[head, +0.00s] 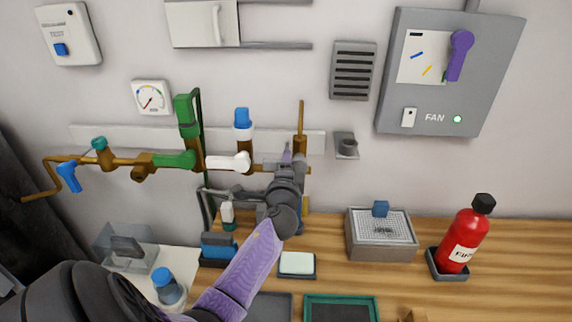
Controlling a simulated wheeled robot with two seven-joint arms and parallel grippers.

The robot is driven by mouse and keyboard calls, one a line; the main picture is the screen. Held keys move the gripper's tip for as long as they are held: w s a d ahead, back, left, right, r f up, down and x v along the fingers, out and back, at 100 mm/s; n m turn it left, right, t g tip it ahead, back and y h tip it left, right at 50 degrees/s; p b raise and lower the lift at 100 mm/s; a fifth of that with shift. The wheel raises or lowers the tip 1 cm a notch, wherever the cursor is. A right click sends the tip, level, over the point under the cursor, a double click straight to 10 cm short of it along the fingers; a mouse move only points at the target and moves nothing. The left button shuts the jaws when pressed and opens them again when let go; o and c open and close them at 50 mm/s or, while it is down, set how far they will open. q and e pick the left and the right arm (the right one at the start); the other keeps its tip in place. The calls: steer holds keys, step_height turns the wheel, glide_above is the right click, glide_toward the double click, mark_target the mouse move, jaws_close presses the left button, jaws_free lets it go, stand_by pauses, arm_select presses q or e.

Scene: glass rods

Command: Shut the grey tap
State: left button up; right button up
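A brown pipe run (125,160) with several coloured taps crosses the wall from the left to the middle. My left arm reaches up from the lower left, and its gripper (287,158) is at the pipe's right part, in front of a brown upright stub. Grey parts show around the gripper there, but I cannot clearly tell the grey tap from the gripper, which hides much of that spot. I cannot tell whether the fingers touch or hold anything. My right gripper is out of view.
To the left on the pipe are a white lever (230,162), a green lever (175,160) and a blue lever (69,177). Below, the wooden bench (510,270) holds a mesh-topped box (380,246) and a red extinguisher (465,239). A fan panel (485,75) hangs at right.

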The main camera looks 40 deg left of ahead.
arm_select(q)
steer(key=shift+o, duration=1.2)
steer(key=v, duration=1)
steer(key=shift+p, duration=0.3)
